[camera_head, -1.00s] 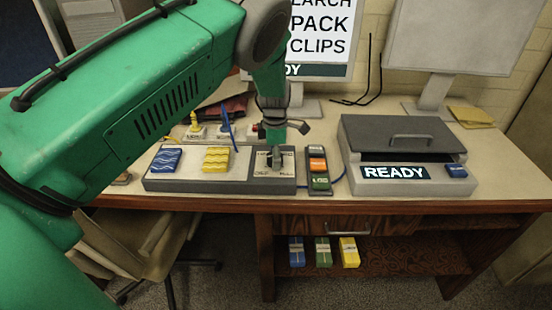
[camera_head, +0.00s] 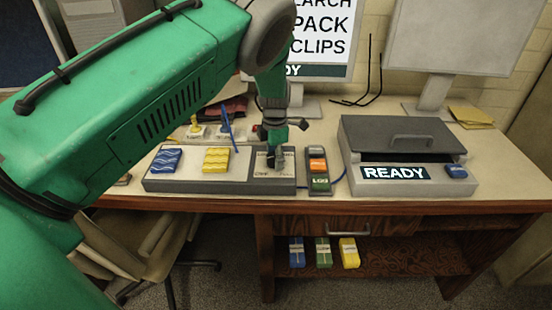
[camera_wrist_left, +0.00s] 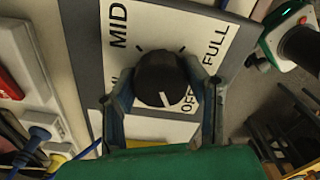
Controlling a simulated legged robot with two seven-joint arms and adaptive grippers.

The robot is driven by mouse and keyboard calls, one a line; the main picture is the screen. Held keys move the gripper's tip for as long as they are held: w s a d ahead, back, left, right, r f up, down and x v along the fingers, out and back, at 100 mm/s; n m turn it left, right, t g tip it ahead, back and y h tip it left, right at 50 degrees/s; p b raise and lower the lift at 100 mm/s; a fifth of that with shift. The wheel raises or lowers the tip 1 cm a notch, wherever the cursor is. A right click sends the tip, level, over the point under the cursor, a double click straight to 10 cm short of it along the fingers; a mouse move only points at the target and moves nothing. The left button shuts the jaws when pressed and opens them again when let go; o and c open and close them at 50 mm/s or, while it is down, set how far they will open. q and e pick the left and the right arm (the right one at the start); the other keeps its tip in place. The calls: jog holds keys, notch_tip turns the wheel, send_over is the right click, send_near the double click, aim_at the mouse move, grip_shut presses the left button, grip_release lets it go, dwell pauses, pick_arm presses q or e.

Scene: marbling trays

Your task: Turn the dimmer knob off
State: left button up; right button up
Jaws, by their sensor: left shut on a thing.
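The dimmer knob (camera_wrist_left: 160,78) is a round black knob with a white pointer line, on a white label plate (camera_wrist_left: 215,38) in the left wrist view. The plate reads MID, FULL and OFF; another label is partly hidden. The pointer line faces the bottom of the picture, a little left of the OFF word (camera_wrist_left: 188,100). My left gripper (camera_head: 274,161) is shut on the knob, a finger on either side of it. In the head view the gripper is over the right end of the grey control panel (camera_head: 215,188) and mostly hides the knob. My right gripper is not in view.
The panel also carries blue (camera_head: 166,160) and yellow (camera_head: 216,160) wavy blocks. A small switch box (camera_head: 319,184) stands just right of it. A grey press marked READY (camera_head: 394,173) stands further right. Plugs with a blue cable (camera_head: 227,120) lie behind the panel.

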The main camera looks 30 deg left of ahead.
pick_arm(q)
jog(key=o, duration=1.1)
jog(key=shift+w+a+r, duration=0.1)
jog(key=shift+w+r, duration=0.15)
jog(key=shift+o, duration=0.2)
jog(key=shift+s+f, duration=0.1)
jog(key=shift+f, duration=0.05)
jog(key=shift+r, duration=0.3)
notch_tip(320, 180, up, 11)
jog(key=shift+r, duration=0.15)
